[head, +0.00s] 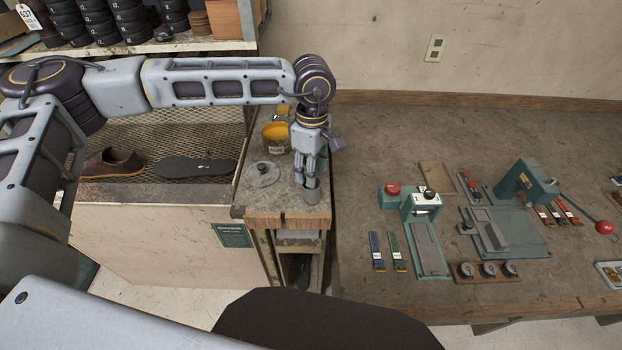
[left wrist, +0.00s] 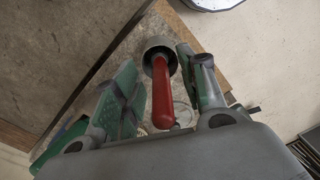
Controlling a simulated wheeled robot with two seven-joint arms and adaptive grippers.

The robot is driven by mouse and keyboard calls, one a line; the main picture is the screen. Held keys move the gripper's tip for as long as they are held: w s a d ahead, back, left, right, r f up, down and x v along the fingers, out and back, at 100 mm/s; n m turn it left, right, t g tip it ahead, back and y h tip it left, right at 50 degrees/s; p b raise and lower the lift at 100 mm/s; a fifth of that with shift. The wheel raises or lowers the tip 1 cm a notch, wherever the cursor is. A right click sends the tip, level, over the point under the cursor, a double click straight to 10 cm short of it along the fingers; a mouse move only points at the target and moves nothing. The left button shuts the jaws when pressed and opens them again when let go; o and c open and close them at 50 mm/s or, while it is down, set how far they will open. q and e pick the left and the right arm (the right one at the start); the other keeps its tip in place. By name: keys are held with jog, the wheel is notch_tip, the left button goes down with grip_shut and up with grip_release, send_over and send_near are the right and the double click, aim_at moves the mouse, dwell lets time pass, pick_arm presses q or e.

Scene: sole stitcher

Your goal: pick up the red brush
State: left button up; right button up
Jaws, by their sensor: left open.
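The red brush (left wrist: 162,95) shows in the left wrist view as a red handle leaning out of a small grey cup (left wrist: 158,48). Its lower end is hidden inside the cup. My left gripper (left wrist: 155,66) is open, with one green-padded finger on each side of the handle. I cannot tell whether either finger touches it. In the head view my left gripper (head: 304,178) points down over the cup (head: 312,192) near the front of the small wooden stand. The brush is hidden there behind the fingers. My right gripper is not in view.
A round metal lid (head: 262,174) lies left of the cup, and a yellow pot (head: 276,137) stands behind. The workbench (head: 360,170) on the right carries green fixtures and several coloured strips. A shoe (head: 113,163) lies on the mesh shelf to the left.

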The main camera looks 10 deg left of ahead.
pick_arm(q)
jog(key=shift+f, duration=0.55)
jog(key=shift+c, duration=0.6)
jog(key=c, duration=0.5)
grip_shut()
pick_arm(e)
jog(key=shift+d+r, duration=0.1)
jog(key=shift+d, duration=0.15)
